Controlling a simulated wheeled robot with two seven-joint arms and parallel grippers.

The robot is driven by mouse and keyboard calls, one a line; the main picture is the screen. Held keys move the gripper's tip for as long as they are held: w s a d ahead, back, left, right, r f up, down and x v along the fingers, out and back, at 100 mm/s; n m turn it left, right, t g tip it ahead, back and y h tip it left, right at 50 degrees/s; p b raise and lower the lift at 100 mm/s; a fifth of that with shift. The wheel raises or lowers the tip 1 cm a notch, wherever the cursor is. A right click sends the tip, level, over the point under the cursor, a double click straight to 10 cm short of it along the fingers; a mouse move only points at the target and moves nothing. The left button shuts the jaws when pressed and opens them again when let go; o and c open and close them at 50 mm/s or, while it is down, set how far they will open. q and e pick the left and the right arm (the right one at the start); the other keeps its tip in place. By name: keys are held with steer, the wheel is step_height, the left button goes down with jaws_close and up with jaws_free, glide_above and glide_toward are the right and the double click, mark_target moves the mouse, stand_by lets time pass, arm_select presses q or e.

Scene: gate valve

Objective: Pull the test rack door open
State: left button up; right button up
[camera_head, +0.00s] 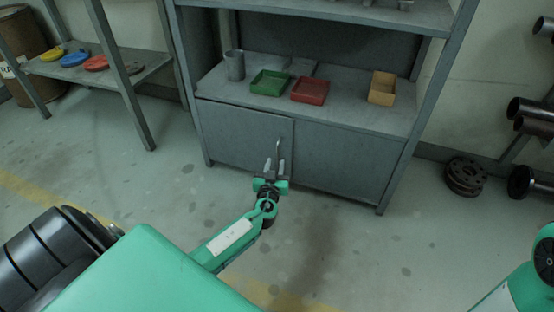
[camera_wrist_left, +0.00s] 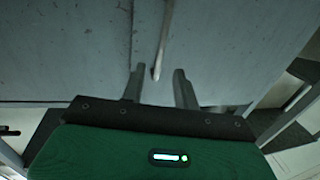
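The grey cabinet, the test rack, has two lower doors that look shut in the head view. The left door (camera_head: 238,132) carries a thin upright bar handle (camera_head: 278,147) near the middle seam. My left gripper (camera_head: 275,164) is in front of this door at the handle's lower part, fingers apart. In the left wrist view the handle (camera_wrist_left: 164,38) runs down from the top, and its lower end shows between the two open fingertips (camera_wrist_left: 158,76). I cannot tell whether either finger touches it. My right gripper is outside the views.
Green (camera_head: 270,82), red (camera_head: 310,90) and yellow (camera_head: 382,88) trays and a grey cup (camera_head: 235,65) stand on the shelf above the doors. The right door (camera_head: 345,162) adjoins. Dark flanges (camera_head: 464,176) lie on the floor at right. The floor before the left door (camera_head: 170,185) looks clear.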

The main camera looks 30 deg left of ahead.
mark_target(278, 153)
arm_select(q)
steer(key=shift+b+x, duration=0.35)
steer(key=shift+x, duration=1.85)
jaws_close()
